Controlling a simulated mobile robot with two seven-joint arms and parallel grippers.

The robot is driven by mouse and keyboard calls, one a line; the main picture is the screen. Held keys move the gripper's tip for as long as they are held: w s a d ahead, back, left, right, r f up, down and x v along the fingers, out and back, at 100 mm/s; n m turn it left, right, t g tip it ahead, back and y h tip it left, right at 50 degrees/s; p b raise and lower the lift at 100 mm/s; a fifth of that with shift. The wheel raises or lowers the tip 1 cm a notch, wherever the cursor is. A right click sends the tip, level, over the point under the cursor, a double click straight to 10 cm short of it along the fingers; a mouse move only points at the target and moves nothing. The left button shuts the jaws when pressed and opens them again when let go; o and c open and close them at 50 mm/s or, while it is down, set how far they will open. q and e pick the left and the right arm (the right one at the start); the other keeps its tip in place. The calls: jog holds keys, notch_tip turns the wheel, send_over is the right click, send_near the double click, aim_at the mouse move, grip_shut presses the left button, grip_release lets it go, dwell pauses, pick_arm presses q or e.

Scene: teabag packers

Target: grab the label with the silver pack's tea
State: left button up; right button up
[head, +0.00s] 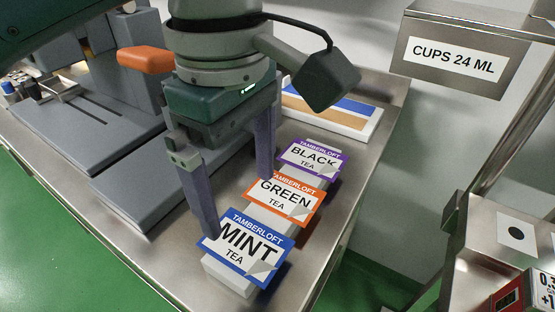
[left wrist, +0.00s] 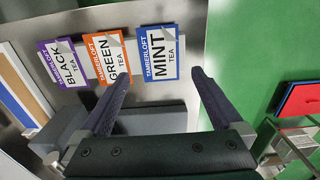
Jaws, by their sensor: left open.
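Three labels stand in a row on a pale holder on the steel table. The blue-edged MINT label (head: 246,247) is nearest, the orange-edged GREEN label (head: 284,200) is in the middle, and the purple-edged BLACK label (head: 312,158) is farthest. My left gripper (head: 238,206) is open and empty, its fingers pointing down beside the MINT and GREEN labels. In the left wrist view, the MINT label (left wrist: 160,52) lies beyond the gap between the fingers (left wrist: 160,78). I see no silver pack, so I cannot tell which tea it holds. My right gripper is out of view.
A grey machine (head: 75,130) with an orange handle (head: 145,59) fills the table's left side. A striped board (head: 330,112) lies behind the labels. A metal box marked CUPS 24 ML (head: 455,60) hangs at upper right. The table's edge runs close right of the labels.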

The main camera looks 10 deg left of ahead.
aim_at(245, 243)
pick_arm(q)
notch_tip(245, 243, down, 4)
jog(key=shift+r, duration=0.2)
jog(key=f, duration=0.1)
jog(key=f+b, duration=0.1)
jog(key=f, duration=0.3)
jog(key=shift+w+a+f, duration=0.1)
jog(key=shift+a+f, duration=0.05)
jog(key=shift+a, duration=0.1)
jog(key=c, duration=0.9)
jog(key=shift+c, duration=0.2)
